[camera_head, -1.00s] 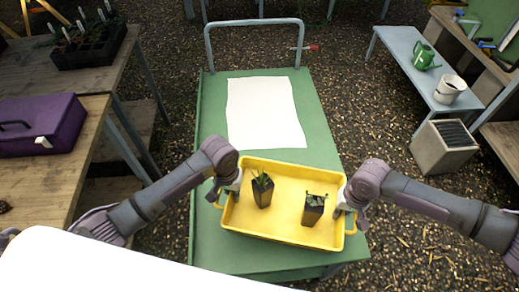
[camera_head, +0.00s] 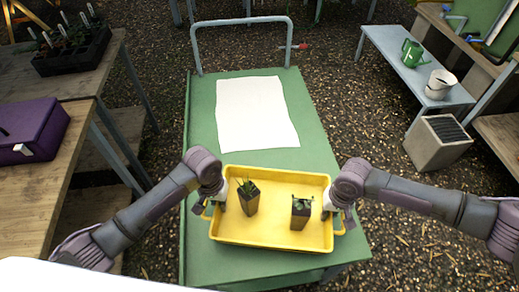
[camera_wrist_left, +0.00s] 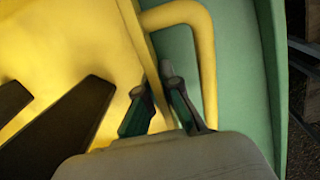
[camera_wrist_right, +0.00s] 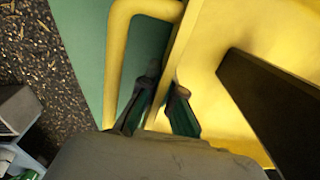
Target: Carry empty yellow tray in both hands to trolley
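The yellow tray (camera_head: 270,236) is over the near half of the green trolley top (camera_head: 310,130); I cannot tell whether it rests on it.
A white sheet (camera_head: 255,112) lies on the trolley's far half, before its grey push handle (camera_head: 243,22). A wooden bench with a purple case (camera_head: 30,130) stands left. At right are a blue bench (camera_head: 400,52) and a grey planter box (camera_head: 437,143).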

